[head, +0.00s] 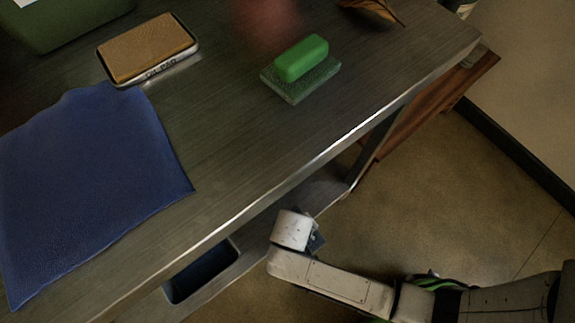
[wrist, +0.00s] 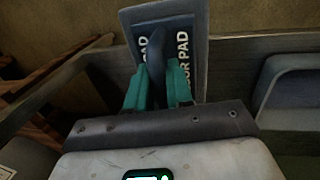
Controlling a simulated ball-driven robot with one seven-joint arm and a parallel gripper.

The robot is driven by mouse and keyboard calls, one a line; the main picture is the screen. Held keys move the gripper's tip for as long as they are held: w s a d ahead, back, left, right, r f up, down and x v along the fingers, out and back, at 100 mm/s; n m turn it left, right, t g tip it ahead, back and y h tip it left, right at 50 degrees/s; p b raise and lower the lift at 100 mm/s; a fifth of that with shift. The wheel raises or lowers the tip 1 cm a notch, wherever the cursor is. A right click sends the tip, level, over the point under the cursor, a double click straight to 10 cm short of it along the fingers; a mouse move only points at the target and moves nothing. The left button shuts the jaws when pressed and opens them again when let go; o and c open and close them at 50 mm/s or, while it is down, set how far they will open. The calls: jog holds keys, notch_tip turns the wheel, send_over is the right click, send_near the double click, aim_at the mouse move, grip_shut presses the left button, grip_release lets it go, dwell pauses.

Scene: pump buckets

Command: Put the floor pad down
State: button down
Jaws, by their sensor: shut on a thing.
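The floor pad (wrist: 192,34) is a dark grey-blue slab with white lettering, partly reading "OR PAD". In the head view my arm reaches below the front edge of the metal table, and the fingers and pad cannot be made out there. Whether the pad touches anything beneath it cannot be told.
The metal table (head: 215,130) holds a blue cloth (head: 80,180), a tan pad in a tray (head: 150,47), a green block (head: 301,58) on a green pad, and a green bin (head: 70,22).

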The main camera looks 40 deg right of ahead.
aim_at(294, 211)
jog(key=w+d+f+b, duration=0.1)
jog(key=w, duration=0.1)
jog(key=w+f+b, duration=0.1)
jog(key=w, duration=0.1)
jog(key=w+d+f, duration=0.1)
jog(key=w, duration=0.2)
jog(key=shift+d+f+b, duration=0.3)
jog(key=shift+b, duration=0.1)
jog(key=shift+w+d+f+b, duration=0.35)
jog(key=shift+w+f+b, duration=0.55)
jog(key=shift+f, duration=0.6)
jog(key=shift+w+d+f+b, duration=0.4)
jog(key=shift+w+f+b, duration=0.45)
jog(key=shift+f, duration=0.65)
jog(key=shift+w+d+f+b, duration=0.35)
jog(key=shift+w+f+b, duration=0.55)
jog(key=shift+f, duration=0.6)
jog(key=shift+f, duration=0.1)
jog(key=c, duration=1)
grip_release()
